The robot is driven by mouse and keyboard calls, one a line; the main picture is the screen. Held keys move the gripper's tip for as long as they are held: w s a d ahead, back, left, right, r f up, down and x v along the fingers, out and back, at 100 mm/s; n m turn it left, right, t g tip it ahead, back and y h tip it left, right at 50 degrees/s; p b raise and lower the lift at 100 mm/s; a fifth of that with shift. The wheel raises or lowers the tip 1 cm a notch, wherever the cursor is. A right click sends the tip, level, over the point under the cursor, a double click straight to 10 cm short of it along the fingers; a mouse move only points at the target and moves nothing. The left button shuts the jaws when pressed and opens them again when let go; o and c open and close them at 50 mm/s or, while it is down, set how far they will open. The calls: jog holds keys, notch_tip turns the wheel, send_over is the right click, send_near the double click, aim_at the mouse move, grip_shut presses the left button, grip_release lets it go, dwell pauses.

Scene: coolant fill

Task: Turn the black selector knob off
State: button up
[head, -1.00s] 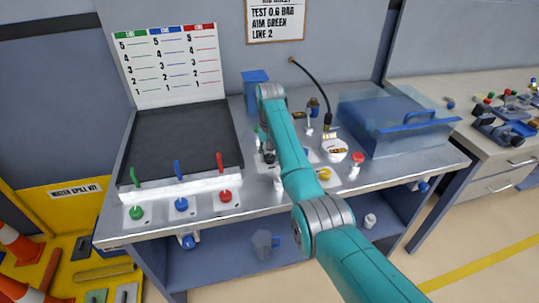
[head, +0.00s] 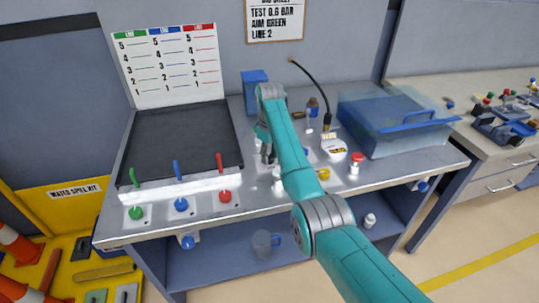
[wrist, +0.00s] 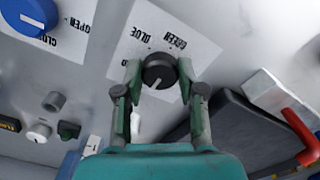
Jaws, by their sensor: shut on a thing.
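The black selector knob (wrist: 159,70) is a round dial with a pale pointer line, set on a white plate (wrist: 135,45) lettered BLUE and GREEN, which appears upside down in the wrist view. My gripper (wrist: 157,76) is shut on the knob, one finger on each side of it. The pointer line slants toward the lower left in the wrist view. In the head view my gripper (head: 265,150) is on the bench to the right of the black board, and my arm and gripper hide the knob there.
A blue knob (wrist: 30,14) on a plate lettered OPEN is near the gripper.

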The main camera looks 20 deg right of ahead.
aim_at(270, 157)
jog(key=shift+n, duration=0.3)
jog(key=o, duration=1.1)
jog(key=shift+o, duration=0.2)
jog(key=shift+r, duration=3.75)
